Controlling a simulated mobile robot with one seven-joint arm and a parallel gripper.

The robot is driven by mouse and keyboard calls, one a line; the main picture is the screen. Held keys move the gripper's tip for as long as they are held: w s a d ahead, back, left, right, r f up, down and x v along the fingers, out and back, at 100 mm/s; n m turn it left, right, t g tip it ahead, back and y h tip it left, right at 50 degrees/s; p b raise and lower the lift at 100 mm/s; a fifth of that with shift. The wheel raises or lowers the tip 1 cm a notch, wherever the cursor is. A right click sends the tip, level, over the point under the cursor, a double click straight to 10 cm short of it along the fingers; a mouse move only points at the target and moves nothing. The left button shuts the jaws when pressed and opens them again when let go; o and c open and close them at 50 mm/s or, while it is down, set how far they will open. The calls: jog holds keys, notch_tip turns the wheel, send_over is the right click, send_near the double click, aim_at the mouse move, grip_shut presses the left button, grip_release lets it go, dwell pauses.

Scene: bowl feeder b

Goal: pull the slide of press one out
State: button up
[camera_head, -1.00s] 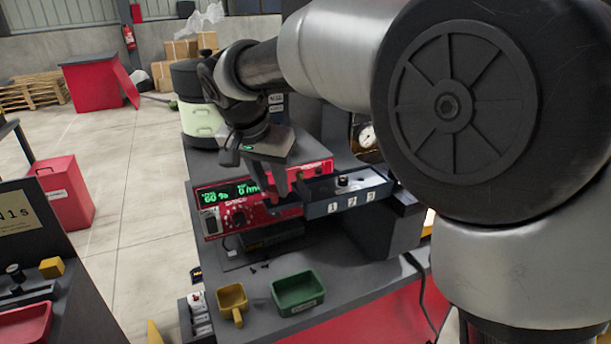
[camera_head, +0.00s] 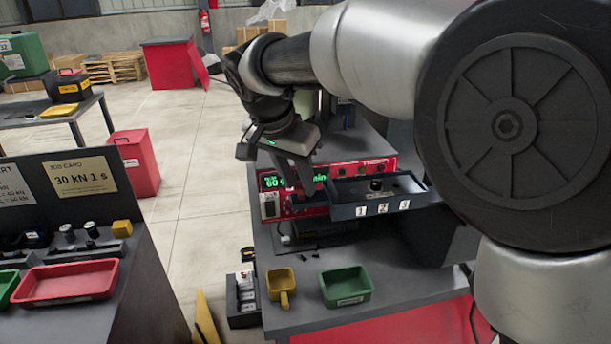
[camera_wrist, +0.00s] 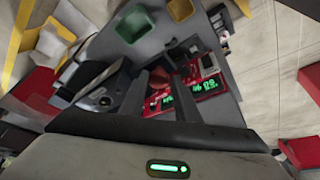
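A dark slide-like tray (camera_head: 350,212) with white labels 1, 2 and 3 on its front stands out at the right of a red control unit (camera_head: 267,182) in the head view. A small black knob or part (camera_head: 376,185) sits inside it. I cannot tell for certain that this is press one's slide. My gripper (camera_head: 303,185) hangs in front of the red unit, left of the tray. In the wrist view my gripper's two dark fingers (camera_wrist: 160,92) are apart, with the red unit (camera_wrist: 208,85) beyond them. Contact with the tray is not visible.
A yellow scoop (camera_head: 281,284) and a green bin (camera_head: 346,286) stand on the grey bench below. At left is another bench with a red tray (camera_head: 68,282) and a job card (camera_head: 80,178) reading 30 kN 1 s.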

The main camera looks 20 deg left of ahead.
jog(key=shift+o, duration=1.4)
jog(key=shift+s+a, duration=0.2)
jog(key=shift+w, duration=0.1)
jog(key=shift+d, duration=0.1)
jog(key=shift+r, duration=0.15)
jog(key=p+v, duration=0.2)
jog(key=v, duration=1.5)
